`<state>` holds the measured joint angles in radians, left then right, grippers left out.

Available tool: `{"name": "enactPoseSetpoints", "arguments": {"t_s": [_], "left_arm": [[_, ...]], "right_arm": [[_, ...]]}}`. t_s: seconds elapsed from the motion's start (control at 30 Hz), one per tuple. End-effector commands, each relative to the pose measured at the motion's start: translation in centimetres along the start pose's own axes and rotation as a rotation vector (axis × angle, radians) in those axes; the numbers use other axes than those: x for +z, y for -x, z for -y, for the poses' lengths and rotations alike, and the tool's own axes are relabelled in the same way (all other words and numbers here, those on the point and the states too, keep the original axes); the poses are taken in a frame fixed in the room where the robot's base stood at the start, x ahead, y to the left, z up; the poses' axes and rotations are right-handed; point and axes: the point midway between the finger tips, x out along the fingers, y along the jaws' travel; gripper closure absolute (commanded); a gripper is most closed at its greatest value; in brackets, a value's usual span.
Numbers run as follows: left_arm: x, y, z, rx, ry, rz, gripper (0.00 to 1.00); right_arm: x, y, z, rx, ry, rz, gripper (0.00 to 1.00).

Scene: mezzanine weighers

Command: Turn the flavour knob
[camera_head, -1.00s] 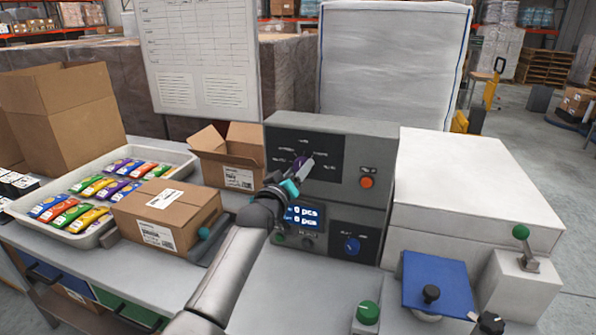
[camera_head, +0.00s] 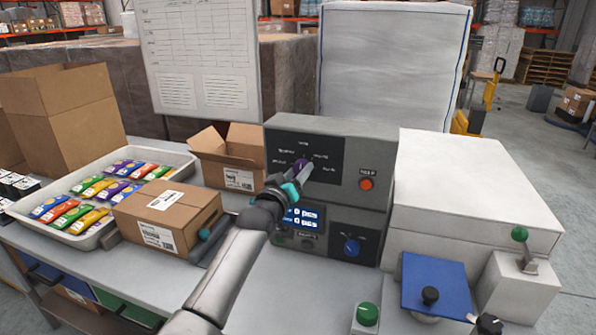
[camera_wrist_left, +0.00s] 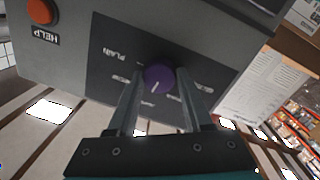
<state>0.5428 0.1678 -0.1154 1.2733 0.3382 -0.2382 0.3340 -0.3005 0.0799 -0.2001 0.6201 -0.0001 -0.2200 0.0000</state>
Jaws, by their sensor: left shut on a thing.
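The flavour knob is the purple knob (camera_head: 299,164) on the black label panel of the grey machine (camera_head: 368,128). It also shows in the left wrist view (camera_wrist_left: 158,79), with a white pointer line slanting down and slightly left there. Printed flavour labels surround it, upside down in that view; one reads PLAIN. My left gripper (camera_head: 304,170) reaches the panel from the lower left. Its two fingers stand on either side of the knob and are shut on it. The fingers partly hide the knob in the head view. My right gripper is not in view.
An orange HELP button (camera_head: 366,184) is right of the panel. Below are a lit display (camera_head: 303,218) and a blue knob (camera_head: 352,246). A closed carton (camera_head: 168,217) and a tray of colourful packets (camera_head: 186,157) stand left. A green knob (camera_head: 367,314) is in front.

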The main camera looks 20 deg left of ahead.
Motion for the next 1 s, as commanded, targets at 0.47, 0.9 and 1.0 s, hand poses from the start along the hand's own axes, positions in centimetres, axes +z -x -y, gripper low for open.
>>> {"name": "enactPoseSetpoints", "arguments": {"t_s": [0.47, 0.9, 1.0], "left_arm": [[-0.2, 0.0, -0.1, -0.013, -0.392, 0.021, 1.0], [-0.1, 0.0, -0.1, -0.02, -0.622, 0.031, 1.0], [-0.1, 0.0, -0.1, -0.02, -0.643, 0.032, 1.0]], "right_arm": [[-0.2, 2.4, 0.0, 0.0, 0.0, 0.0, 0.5], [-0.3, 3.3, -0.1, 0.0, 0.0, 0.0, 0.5], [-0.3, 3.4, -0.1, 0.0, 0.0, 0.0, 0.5]]}}
